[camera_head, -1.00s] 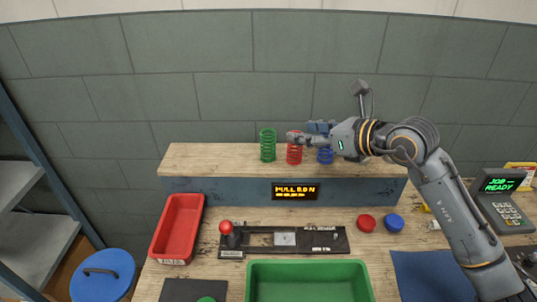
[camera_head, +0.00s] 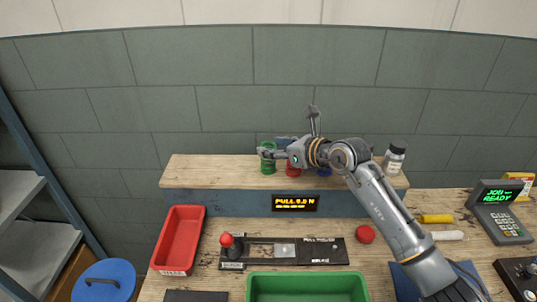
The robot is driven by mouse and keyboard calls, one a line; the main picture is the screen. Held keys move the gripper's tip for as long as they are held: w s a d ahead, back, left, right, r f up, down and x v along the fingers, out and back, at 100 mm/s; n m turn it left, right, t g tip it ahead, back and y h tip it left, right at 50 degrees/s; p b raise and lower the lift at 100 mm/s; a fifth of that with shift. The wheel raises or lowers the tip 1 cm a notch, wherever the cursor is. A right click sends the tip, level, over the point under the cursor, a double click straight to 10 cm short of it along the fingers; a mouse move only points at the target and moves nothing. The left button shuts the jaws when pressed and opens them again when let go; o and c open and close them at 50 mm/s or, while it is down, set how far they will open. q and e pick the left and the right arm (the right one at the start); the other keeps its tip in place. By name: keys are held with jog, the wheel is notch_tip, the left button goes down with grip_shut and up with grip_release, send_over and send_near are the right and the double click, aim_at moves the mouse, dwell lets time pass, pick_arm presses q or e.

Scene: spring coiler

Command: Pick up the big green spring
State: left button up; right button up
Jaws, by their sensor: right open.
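The green spring (camera_head: 268,168) stands upright on the wooden shelf (camera_head: 220,171), the leftmost of three springs. My right gripper (camera_head: 264,153) is open, and its fingers reach left across the upper part of the green spring. I cannot tell whether they are around it or in front of it. The red spring (camera_head: 293,172) is partly hidden under the gripper body. The blue spring (camera_head: 324,171) shows only in small part beside my right arm. My left gripper is not in view.
A small bottle (camera_head: 394,160) stands at the shelf's right end. On the bench below are a red tray (camera_head: 165,268), a lever fixture (camera_head: 320,250), a green tray (camera_head: 307,276), a red round piece (camera_head: 365,234) and a keypad terminal (camera_head: 497,205). The shelf's left end is clear.

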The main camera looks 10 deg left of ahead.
jog(key=shift+x, duration=1.45)
jog(key=shift+d, duration=0.1)
jog(key=shift+c, duration=0.2)
grip_shut()
jog(key=shift+r, duration=0.1)
